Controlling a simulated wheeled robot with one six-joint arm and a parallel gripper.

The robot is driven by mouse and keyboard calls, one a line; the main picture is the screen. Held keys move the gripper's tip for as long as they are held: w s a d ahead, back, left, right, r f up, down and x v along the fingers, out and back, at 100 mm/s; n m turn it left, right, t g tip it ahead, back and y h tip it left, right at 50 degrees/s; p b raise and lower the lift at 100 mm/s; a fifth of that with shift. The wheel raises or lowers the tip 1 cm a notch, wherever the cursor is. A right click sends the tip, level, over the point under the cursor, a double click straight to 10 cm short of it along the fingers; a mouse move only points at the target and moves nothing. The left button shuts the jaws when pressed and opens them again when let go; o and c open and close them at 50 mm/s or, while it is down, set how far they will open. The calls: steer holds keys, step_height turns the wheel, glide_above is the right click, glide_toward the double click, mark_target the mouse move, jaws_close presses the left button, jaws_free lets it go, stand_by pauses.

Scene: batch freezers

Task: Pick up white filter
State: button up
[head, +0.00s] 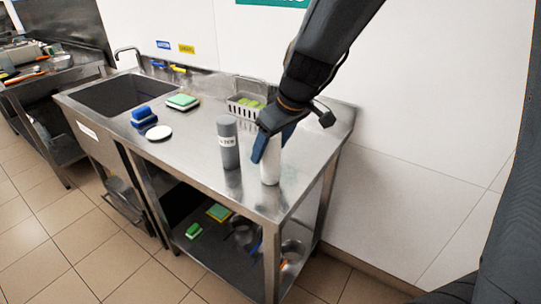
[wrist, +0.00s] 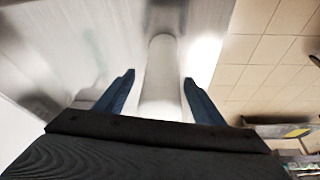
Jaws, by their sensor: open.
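A white cylinder (head: 270,166), which fits the white filter, stands upright near the front right corner of the steel counter (head: 185,165). My gripper (head: 270,147) is open, with its blue fingers at the cylinder's upper part. In the wrist view the white cylinder (wrist: 160,80) lies between the two spread fingers of my gripper (wrist: 159,77), with a visible gap on each side. My gripper partly hides its top in the head view.
A grey cylinder (head: 228,143) with a white label stands close to the left of the white one. A white basket (head: 243,110) is behind. A white disc (head: 158,132), blue brush (head: 143,116) and green sponge (head: 183,101) lie further left, near the sink (head: 122,94).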

mark_target(266, 156)
steer(key=shift+x, duration=2.2)
steer(key=shift+s, duration=0.2)
steer(key=shift+c, duration=0.3)
steer(key=c, duration=1.3)
steer(key=shift+r, duration=0.1)
